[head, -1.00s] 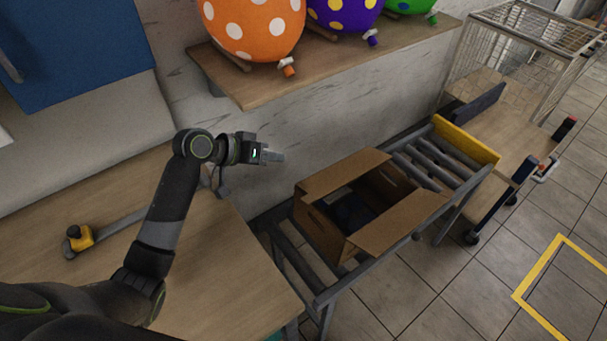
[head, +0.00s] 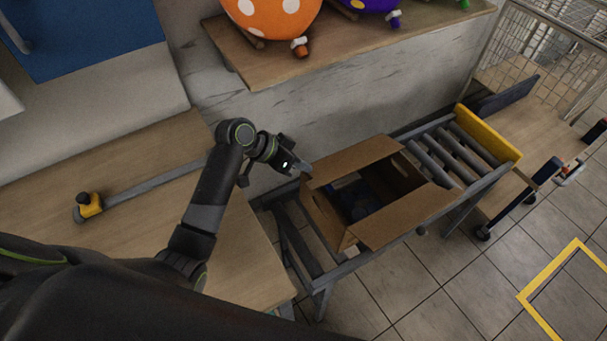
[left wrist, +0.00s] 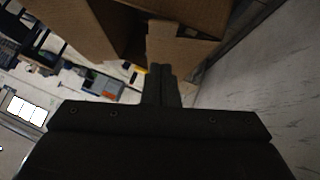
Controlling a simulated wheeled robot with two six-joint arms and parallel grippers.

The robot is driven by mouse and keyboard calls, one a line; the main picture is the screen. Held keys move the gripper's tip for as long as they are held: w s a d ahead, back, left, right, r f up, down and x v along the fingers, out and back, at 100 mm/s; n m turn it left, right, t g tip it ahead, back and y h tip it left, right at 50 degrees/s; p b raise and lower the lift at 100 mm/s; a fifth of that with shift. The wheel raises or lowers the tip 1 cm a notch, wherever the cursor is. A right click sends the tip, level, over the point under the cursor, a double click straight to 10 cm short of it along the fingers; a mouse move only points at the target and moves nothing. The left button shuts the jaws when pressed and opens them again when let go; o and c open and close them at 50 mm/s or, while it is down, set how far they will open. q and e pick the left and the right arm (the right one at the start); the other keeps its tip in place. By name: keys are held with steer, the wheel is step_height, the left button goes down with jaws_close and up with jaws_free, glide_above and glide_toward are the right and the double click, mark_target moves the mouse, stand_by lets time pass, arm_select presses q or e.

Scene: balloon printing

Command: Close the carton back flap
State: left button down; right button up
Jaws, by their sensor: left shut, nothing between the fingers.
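The open carton (head: 322,218) sits on the roller conveyor, with dark blue items (head: 352,200) inside. One long flap (head: 352,160) extends along its wall side, and another (head: 404,217) spreads out on the floor side. My left gripper (head: 303,169) is shut and empty beside the carton's upper left corner, close to the wall-side flap. In the left wrist view, the shut fingers (left wrist: 161,80) point at brown cardboard (left wrist: 180,45), overlapping it in the picture. I cannot tell whether they touch it. My right gripper is out of view.
The conveyor (head: 320,279) runs diagonally, with a yellow end plate (head: 487,133). A wall (head: 285,125) and a shelf (head: 265,62) with balloons stand behind. A wooden table (head: 140,165) holds a yellow-and-black tool (head: 89,205). Open tiled floor lies at the front right.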

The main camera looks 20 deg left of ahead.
arm_select(q)
steer(key=f, duration=0.2)
steer(key=s+f+p, duration=0.1)
steer(key=shift+d+f, duration=0.15)
steer(key=shift+d, duration=0.15)
steer(key=shift+d+f, duration=0.1)
steer(key=shift+f, duration=0.25)
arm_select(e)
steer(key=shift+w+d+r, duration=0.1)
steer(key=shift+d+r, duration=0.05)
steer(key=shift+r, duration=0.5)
